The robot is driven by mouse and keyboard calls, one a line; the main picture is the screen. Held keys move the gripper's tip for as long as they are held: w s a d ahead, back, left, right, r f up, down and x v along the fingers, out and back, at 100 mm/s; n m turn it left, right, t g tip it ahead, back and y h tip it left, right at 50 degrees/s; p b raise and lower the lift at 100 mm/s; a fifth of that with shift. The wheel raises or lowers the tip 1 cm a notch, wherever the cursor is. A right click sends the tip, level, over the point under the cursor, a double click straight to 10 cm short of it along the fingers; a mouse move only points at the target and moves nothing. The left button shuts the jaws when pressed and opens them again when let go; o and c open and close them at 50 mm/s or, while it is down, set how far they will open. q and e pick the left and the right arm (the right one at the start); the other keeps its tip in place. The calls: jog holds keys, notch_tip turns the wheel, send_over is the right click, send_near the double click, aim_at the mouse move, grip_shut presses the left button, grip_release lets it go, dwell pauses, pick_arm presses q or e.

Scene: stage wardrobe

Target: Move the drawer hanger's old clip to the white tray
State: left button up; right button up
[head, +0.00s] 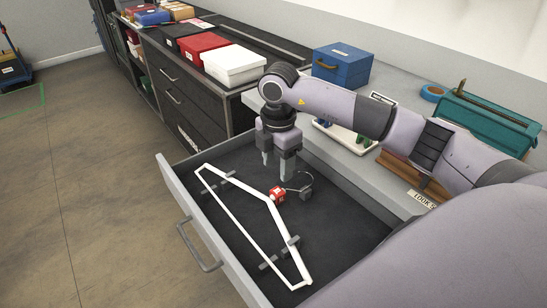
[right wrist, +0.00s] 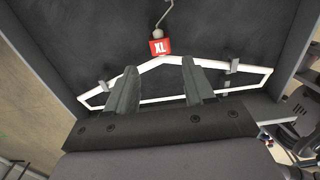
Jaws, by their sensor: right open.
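A white hanger (head: 243,215) lies in the open drawer (head: 172,187), resting across grey holders. A red clip marked XL (head: 277,194) sits at the base of its hook; it also shows in the right wrist view (right wrist: 160,46). My right gripper (head: 277,168) is open and empty, above the drawer by the hanger's neck; its fingers (right wrist: 159,64) point toward the hanger just short of the clip in the wrist view. The white tray (head: 333,135) stands on the counter behind my right arm, with small coloured pieces in it. My left gripper is not in view.
A blue box (head: 341,65), a teal case (head: 487,122) and a brown wooden item (head: 400,178) stand on the counter. White (head: 235,66) and red boxes (head: 203,48) sit on the dark cabinet. The drawer floor around the hanger is mostly clear.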

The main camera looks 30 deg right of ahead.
aim_at(278, 191)
jog(key=shift+f+b, duration=0.5)
jog(key=shift+f, duration=0.25)
notch_tip(278, 191, down, 4)
jog(key=b, duration=0.3)
jog(key=shift+f+b, duration=0.6)
jog(key=shift+f, duration=0.3)
jog(key=shift+f+b, duration=0.3)
jog(key=shift+f, duration=0.4)
jog(key=c, duration=0.8)
grip_shut()
